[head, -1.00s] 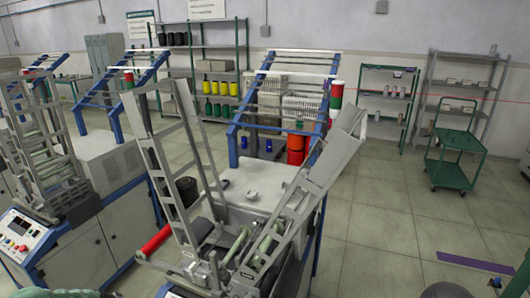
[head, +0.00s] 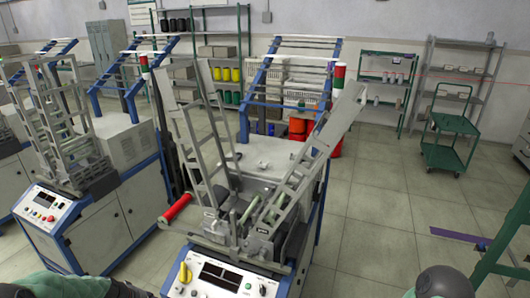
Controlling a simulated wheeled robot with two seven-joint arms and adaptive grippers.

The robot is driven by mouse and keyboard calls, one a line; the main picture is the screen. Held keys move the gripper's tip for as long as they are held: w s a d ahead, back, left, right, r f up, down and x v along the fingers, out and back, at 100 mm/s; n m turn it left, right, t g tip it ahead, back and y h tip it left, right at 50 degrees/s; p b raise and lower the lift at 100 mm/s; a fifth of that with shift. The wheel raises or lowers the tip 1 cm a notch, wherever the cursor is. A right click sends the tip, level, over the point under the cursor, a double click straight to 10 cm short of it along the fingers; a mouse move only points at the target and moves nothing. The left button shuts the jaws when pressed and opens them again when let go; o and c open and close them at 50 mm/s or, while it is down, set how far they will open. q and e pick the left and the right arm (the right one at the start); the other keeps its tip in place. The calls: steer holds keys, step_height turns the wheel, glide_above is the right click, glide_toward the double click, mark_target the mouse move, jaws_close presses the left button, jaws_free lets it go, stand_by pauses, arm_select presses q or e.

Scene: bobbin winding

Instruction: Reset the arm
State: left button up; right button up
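The winding machine in the middle has a white control panel (head: 222,277) at its front. Two light grey ladder-like arms rise from its top and spread into a V. The left arm (head: 186,137) leans left and stands fairly steep. The right arm (head: 318,146) leans out to the right, with a flat plate at its upper end. A red handle (head: 177,207) sticks out to the left at the foot of the left arm. Neither of my grippers shows. Only parts of my own arms show at the bottom left and bottom right edges, apart from the machine.
A similar machine (head: 97,209) stands close on the left. A blue rack (head: 245,98) stands behind the middle machine. A green cart (head: 449,156) and shelves (head: 386,92) are at the right and back. The floor right of the machine is mostly clear, with a purple strip (head: 459,235).

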arm_select(q)
steer(key=s+d+f+g+h, duration=0.1)
steer(key=s+d+f, duration=0.3)
steer(key=d, duration=0.5)
steer(key=s+d+f+g, duration=0.1)
steer(key=s+d+f, duration=0.2)
steer(key=d+f, duration=0.35)
steer(key=s+d+f+g+h, duration=0.1)
steer(key=s+d+f, duration=0.25)
steer(key=d, duration=0.75)
steer(key=s+d+f+g, duration=0.1)
steer(key=s+d, duration=0.6)
steer(key=shift+s+f+m+h, duration=0.3)
steer(key=shift+s, duration=0.1)
